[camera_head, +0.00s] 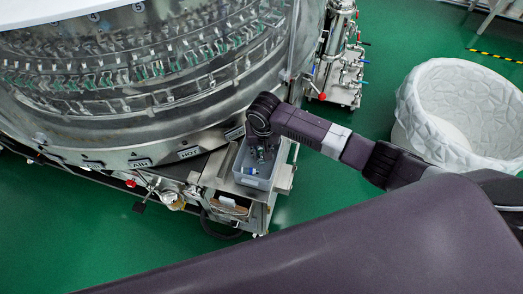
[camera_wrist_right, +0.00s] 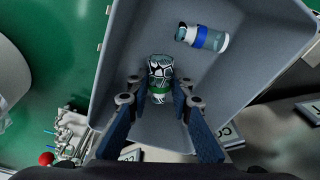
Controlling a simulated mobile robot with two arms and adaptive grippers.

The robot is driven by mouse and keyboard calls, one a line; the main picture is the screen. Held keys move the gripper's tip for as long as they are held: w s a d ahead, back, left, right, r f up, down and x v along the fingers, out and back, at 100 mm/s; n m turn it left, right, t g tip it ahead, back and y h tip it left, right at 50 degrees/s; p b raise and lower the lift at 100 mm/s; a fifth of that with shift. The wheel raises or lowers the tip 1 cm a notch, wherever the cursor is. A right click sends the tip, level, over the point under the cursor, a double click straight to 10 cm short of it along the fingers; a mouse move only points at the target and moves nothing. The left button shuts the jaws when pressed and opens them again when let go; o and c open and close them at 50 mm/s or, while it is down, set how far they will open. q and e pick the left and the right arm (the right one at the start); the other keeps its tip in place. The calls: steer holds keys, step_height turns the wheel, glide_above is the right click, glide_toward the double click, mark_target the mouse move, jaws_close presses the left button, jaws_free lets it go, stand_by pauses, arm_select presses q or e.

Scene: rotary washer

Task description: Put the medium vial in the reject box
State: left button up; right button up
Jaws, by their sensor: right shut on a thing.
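My right gripper (camera_head: 262,150) reaches down into a grey box (camera_head: 246,182) on a metal stand beside the washer. In the right wrist view, its fingers (camera_wrist_right: 158,90) are shut on a vial with a green band (camera_wrist_right: 160,70), inside the grey box (camera_wrist_right: 262,38). A second vial with a blue band (camera_wrist_right: 203,38) lies on its side in the box, apart from the fingers; it also shows in the head view (camera_head: 250,171). I cannot tell from the bands which is the medium vial. My left gripper is out of view.
The large round washer (camera_head: 150,100) rises right behind the stand. A white-lined round bin (camera_head: 420,115) stands on the green floor at the right. Metal piping with valves (camera_head: 342,60) stands behind my arm. The floor between the piping and bin is clear.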

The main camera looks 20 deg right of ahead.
steer(key=o, duration=0.8)
steer(key=shift+f, duration=0.1)
stand_by(0.4)
step_height(320, 180, up, 13)
steer(key=p, duration=1.5)
stand_by(1.1)
stand_by(0.4)
